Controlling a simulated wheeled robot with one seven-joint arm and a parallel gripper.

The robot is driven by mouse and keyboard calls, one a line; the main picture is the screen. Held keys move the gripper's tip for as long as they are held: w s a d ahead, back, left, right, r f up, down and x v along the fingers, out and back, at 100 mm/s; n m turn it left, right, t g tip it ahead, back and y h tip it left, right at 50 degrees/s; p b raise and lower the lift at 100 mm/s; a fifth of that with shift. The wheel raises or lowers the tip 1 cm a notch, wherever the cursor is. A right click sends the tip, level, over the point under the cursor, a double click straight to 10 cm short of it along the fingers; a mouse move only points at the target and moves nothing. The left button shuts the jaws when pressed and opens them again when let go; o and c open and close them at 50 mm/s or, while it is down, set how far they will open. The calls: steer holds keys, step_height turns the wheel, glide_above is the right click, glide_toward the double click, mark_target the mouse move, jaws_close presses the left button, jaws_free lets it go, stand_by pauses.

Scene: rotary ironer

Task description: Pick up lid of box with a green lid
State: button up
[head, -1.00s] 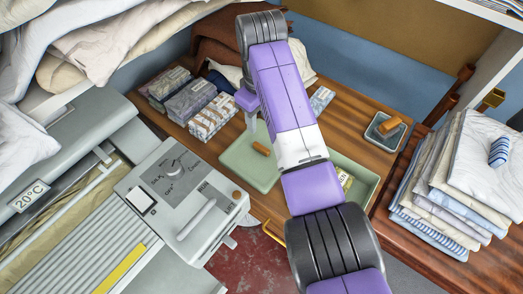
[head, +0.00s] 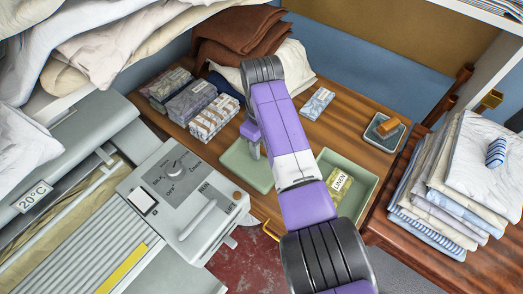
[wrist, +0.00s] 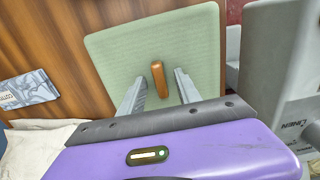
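The flat green lid (head: 238,172) lies on the wooden table, left of the open green box (head: 368,190), which holds a packet labelled LINEN (head: 341,186). In the wrist view the lid (wrist: 118,50) fills the upper middle, with an orange-brown bar handle (wrist: 158,80) on it. My gripper (wrist: 161,72) is open, with one finger on each side of the handle in the picture and gaps on both sides. I cannot tell its exact height over the lid. In the head view my gripper (head: 255,156) is over the lid and hides the handle.
Patterned packets (head: 190,103) stand behind left of the lid, and one packet (head: 317,104) lies behind the box. A small grey tray (head: 383,139) with an orange-brown object is at the back right. The ironer (head: 180,195) stands close on the left, folded linen (head: 450,190) on the right.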

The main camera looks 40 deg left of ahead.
jaws_close()
steer(key=shift+r, duration=0.1)
